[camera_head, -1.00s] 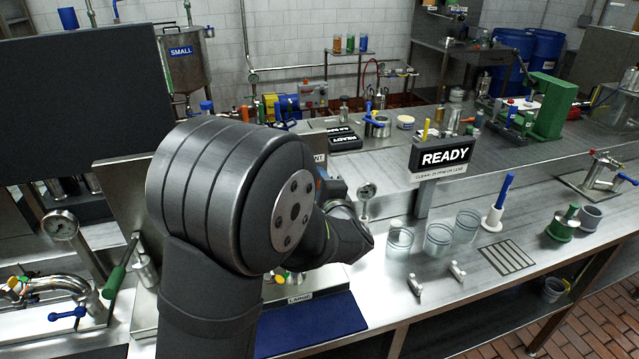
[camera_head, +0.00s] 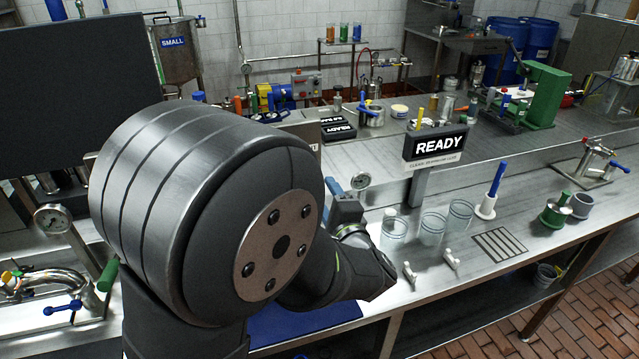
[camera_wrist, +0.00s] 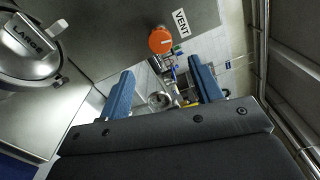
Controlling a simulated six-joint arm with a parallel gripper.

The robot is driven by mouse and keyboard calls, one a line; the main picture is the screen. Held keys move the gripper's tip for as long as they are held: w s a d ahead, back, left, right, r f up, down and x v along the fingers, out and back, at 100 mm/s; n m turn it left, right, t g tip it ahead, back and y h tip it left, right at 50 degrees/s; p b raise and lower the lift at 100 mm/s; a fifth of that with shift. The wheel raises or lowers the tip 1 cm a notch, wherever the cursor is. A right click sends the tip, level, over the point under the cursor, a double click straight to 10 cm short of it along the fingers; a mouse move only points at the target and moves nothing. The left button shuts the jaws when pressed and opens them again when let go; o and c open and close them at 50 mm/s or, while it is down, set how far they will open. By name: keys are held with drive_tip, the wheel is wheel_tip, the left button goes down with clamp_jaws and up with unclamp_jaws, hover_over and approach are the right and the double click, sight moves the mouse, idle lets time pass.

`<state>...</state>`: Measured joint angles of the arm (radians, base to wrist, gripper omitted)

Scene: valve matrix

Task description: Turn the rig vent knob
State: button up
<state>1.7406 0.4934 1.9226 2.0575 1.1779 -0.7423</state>
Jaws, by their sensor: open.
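The vent knob is a round orange-red knob (camera_wrist: 160,40) on a grey metal panel (camera_wrist: 110,30), beside a white VENT label (camera_wrist: 181,22), in the wrist view. My gripper (camera_wrist: 163,86) is open, with its two blue fingers spread and nothing visibly held between them. The knob lies beyond the fingertips in the picture, between their two lines, and appears apart from them. In the head view my own arm covers the knob and most of the gripper; only a bit of blue finger shows.
A LARGE-labelled metal vessel (camera_wrist: 30,45) stands at left in the wrist view.

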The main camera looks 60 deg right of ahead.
drive_tip(key=v, duration=0.6)
drive_tip(key=shift+s+a, duration=0.1)
drive_tip(key=shift+s, duration=0.05)
drive_tip(key=x, duration=1.7)
drive_tip(key=shift+w+d, duration=0.25)
drive_tip(key=shift+w, duration=0.1)
drive_tip(key=shift+s+a+m, duration=0.15)
drive_tip(key=shift+s+m, duration=0.05)
drive_tip(key=shift+m, duration=0.6)
drive_tip(key=m, duration=0.5)
drive_tip(key=shift+m, duration=0.3)
drive_tip(key=m, duration=0.3)
drive_tip(key=shift+m, duration=0.4)
drive_tip(key=m, duration=0.4)
idle(0.7)
